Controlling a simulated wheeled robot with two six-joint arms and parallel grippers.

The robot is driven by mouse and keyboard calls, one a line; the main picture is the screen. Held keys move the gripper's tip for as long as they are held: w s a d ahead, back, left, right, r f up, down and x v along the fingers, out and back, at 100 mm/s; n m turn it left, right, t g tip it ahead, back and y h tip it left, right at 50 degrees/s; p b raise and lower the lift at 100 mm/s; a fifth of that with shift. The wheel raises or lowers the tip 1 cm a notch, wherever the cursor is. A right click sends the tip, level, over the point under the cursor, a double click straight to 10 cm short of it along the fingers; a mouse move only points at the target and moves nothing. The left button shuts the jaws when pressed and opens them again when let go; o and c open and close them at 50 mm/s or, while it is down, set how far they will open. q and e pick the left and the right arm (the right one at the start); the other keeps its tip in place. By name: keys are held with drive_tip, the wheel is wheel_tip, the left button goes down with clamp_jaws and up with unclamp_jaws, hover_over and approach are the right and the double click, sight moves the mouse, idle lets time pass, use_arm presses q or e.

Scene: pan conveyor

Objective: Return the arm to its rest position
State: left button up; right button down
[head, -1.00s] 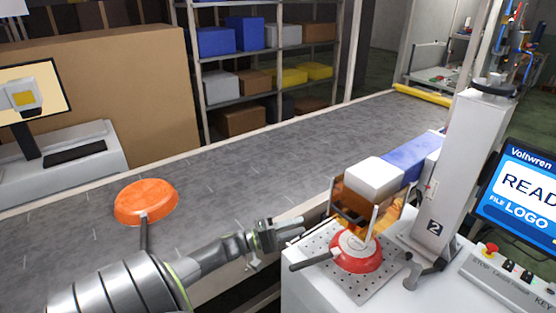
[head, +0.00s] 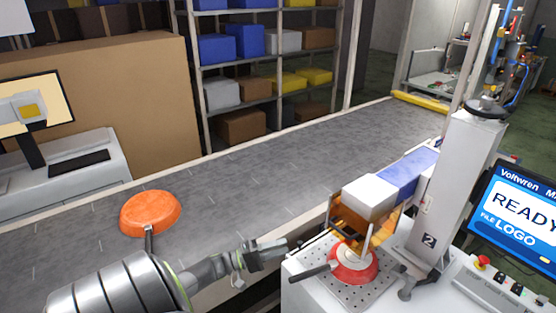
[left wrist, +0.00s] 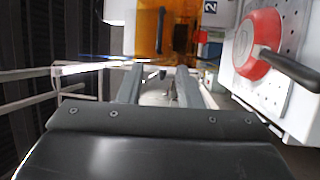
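My left arm reaches in from the lower left in the head view, and its gripper (head: 286,246) points right, beside the near edge of the conveyor. In the left wrist view the two fingers of this gripper (left wrist: 158,84) stand apart with nothing between them. A red pan (head: 352,271) lies on the perforated plate of the marking machine (head: 430,190), a short way right of the gripper and apart from it. The red pan also shows at the right of the left wrist view (left wrist: 262,40). My right gripper is not in view.
An orange pan (head: 150,211) lies on the grey conveyor (head: 240,175), its handle toward my left arm. The marking machine's screen (head: 525,205) reads READY. The perforated plate (head: 372,293) sits at the front. The middle of the conveyor is clear.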

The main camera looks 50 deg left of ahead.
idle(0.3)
use_arm(q)
drive_tip(key=s+d+f+m+g+y+b, duration=0.1)
drive_tip(key=s+d+f+g+b, duration=0.25)
drive_tip(key=f, duration=0.65)
drive_tip(key=s+d+f+g+y, duration=0.15)
drive_tip(key=s+f+g, duration=0.35)
drive_tip(key=f, duration=0.5)
drive_tip(key=s+d+f+m+g+y+b, duration=0.15)
drive_tip(key=s+d+f, duration=0.35)
drive_tip(key=f, duration=0.6)
drive_tip(key=s+d+f+m+g+y+b, duration=0.3)
drive_tip(key=s+f+m, duration=0.1)
drive_tip(key=s+f, duration=0.6)
drive_tip(key=s+d+f+m+g+y+b, duration=0.3)
drive_tip(key=s+f, duration=0.7)
drive_tip(key=s, duration=0.4)
drive_tip(key=shift+d+m+g+b, duration=0.35)
drive_tip(key=shift+m+b, duration=0.25)
drive_tip(key=shift+m, duration=0.25)
